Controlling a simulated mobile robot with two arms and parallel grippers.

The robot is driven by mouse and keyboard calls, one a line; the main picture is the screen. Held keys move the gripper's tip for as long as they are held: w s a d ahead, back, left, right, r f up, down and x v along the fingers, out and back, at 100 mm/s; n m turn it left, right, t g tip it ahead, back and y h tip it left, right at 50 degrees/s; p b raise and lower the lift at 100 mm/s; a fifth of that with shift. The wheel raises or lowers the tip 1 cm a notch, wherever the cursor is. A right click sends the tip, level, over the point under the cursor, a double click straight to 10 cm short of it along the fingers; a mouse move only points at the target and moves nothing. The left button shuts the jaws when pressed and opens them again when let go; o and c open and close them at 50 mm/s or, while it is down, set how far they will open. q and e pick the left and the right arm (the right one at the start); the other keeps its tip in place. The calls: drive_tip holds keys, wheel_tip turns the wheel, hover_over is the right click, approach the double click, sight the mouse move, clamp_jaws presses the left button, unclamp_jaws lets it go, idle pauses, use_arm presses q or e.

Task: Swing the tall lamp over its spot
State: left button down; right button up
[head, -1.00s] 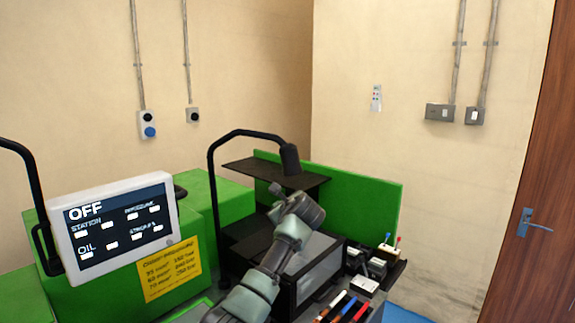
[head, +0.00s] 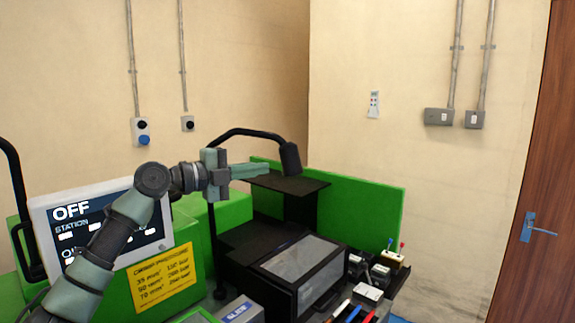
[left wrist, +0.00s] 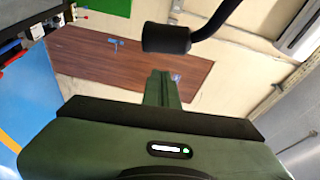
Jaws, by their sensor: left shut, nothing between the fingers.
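The tall lamp is a black bent pole with a dark cylindrical head (head: 290,158). The pole rises behind my left arm and curves over to the right, and the head hangs above a black shelf. My left gripper (head: 264,171) is shut and empty. Its fingers point right, and their tips are just left of the lamp head in the head view. In the left wrist view the lamp head (left wrist: 166,38) is just beyond the shut fingertips (left wrist: 158,75), with its arm running off to the upper right. I cannot tell whether they touch. My right gripper is not in view.
A control screen (head: 72,212) reading OFF stands at left, partly behind my left arm. A yellow notice (head: 165,279) is on the green machine. A black box with a clear lid (head: 303,262) is below the lamp. Pens and small parts lie at right.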

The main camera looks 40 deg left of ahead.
sight(282, 161)
use_arm(q)
drive_tip(key=p+x, duration=0.3)
drive_tip(key=a+p+x, duration=0.1)
drive_tip(key=p+x, duration=0.2)
drive_tip(key=x, duration=0.1)
drive_tip(key=w+a+p+x, duration=0.1)
drive_tip(key=p+x, duration=0.1)
drive_tip(key=x, duration=0.2)
drive_tip(key=shift+w+a+r+p, duration=0.15)
drive_tip(key=shift+a+r+p, duration=0.1)
drive_tip(key=shift+p, duration=0.15)
drive_tip(key=shift+a+f, duration=0.15)
drive_tip(key=shift+a, duration=0.25)
drive_tip(key=shift+w+a+n+t+y+b, duration=0.3)
drive_tip(key=shift+w+n+y+b, duration=0.1)
drive_tip(key=shift+w+b, duration=0.2)
drive_tip(key=shift+w+a+y, duration=0.1)
drive_tip(key=shift+w+y, duration=0.3)
drive_tip(key=shift+w, duration=0.25)
